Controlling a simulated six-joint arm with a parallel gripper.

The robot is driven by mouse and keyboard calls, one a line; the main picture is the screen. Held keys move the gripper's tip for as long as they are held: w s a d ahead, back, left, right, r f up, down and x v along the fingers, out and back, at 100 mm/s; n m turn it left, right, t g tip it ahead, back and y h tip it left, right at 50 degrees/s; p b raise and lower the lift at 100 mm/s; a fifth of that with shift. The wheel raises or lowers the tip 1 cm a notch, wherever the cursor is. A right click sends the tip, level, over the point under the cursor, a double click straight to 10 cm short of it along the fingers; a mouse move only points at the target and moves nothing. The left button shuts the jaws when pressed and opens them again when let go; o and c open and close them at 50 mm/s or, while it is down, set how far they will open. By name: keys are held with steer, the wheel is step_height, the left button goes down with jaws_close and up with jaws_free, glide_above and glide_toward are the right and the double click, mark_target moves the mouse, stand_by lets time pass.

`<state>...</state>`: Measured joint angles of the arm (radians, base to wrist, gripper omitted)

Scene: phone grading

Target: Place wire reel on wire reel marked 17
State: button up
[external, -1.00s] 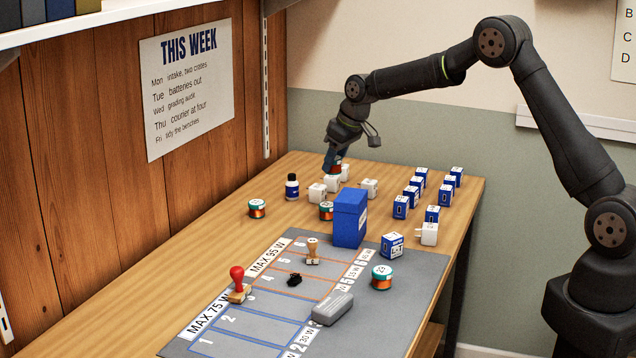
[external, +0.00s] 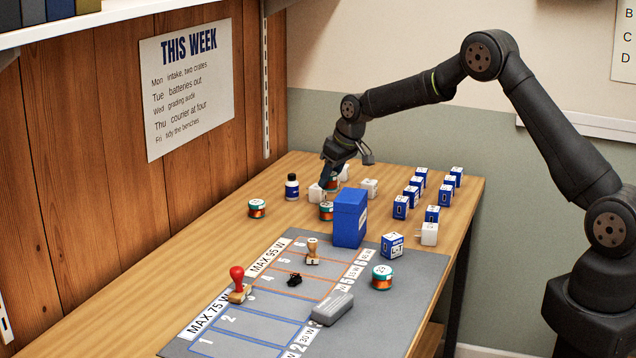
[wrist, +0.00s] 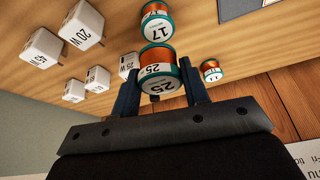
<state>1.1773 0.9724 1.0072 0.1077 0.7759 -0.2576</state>
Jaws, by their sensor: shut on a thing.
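My gripper (external: 330,173) is shut on a wire reel with orange wire and teal flanges, marked 25. In the wrist view my gripper (wrist: 158,82) has one finger on each side of this held reel (wrist: 158,56). The wire reel marked 17 (wrist: 157,24) lies just beyond it in the wrist view. In the external view the reel marked 17 (external: 326,212) stands on the table, nearer the camera than my gripper. The held reel (external: 334,185) is partly hidden by my fingers there, and its exact height above the table is hard to tell.
White chargers (wrist: 82,24) stand close beside the gripper, with a dark bottle (external: 292,187) to its left. A tall blue box (external: 349,218) stands near reel 17. Another reel (external: 257,208) is at the left, and one more (external: 381,277) is on the grey mat (external: 410,270).

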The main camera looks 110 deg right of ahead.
mark_target(329, 188)
steer(key=shift+w+f, duration=0.3)
steer(key=shift+f, duration=1.9)
steer(key=shift+f, duration=0.1)
steer(key=o, duration=1)
steer(key=shift+c, duration=0.2)
steer(key=shift+r, duration=0.35)
steer(key=v, duration=1.1)
steer(key=shift+a+r, duration=0.15)
steer(key=shift+r, duration=0.1)
steer(key=shift+s+f, duration=0.1)
